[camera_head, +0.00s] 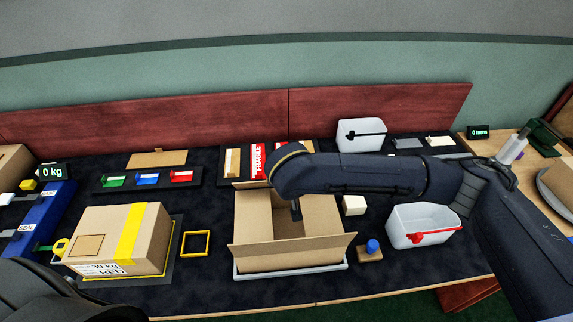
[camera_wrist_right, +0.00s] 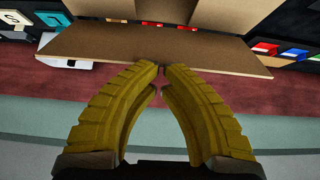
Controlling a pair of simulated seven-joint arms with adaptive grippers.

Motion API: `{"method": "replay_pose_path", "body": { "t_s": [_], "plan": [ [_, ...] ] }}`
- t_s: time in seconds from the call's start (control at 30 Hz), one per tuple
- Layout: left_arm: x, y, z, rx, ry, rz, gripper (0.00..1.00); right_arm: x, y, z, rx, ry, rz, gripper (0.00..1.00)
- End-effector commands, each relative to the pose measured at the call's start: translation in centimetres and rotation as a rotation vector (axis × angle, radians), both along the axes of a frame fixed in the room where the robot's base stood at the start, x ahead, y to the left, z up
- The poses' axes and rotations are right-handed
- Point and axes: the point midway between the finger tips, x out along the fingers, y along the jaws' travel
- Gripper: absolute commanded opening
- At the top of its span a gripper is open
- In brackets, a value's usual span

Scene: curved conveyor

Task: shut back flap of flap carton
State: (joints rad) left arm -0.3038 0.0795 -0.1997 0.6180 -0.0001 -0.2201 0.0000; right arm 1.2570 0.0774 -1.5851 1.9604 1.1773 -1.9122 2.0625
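The flap carton (camera_head: 260,229) stands open at the middle of the table, its front flap (camera_head: 290,252) folded outward toward me. Its back edge is mostly hidden behind my right arm in the head view. In the right wrist view the back flap (camera_wrist_right: 110,45) is a wide brown board, standing out from the carton with the red back panel beyond. My right gripper (camera_wrist_right: 161,66) has yellow fingers with their tips almost together, right at the flap's free edge. Nothing shows clearly held between them; contact is unclear. My left gripper is not in view.
A taped carton (camera_head: 120,236) stands at left, beside a small yellow frame (camera_head: 196,244). A white bin (camera_head: 421,226) and a block with a blue knob (camera_head: 371,251) are to the right. Another bin (camera_head: 361,135) and coloured small trays (camera_head: 147,179) stand farther back.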

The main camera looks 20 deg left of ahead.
Motion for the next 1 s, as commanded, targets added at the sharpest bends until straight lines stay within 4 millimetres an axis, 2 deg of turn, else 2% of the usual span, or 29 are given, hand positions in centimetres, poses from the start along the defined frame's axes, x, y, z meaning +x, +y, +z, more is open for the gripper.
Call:
{"method": "replay_pose_path", "body": {
  "t_s": [0.3, 1.0],
  "plan": [
    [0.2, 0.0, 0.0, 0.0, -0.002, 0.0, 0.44, -1.7, -0.7, -1.1, 0.0, 0.001, -0.001, 0.0],
    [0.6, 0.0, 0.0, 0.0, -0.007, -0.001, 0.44, -1.7, -0.8, -1.2, -0.001, 0.001, -0.001, 0.0]
  ]
}}
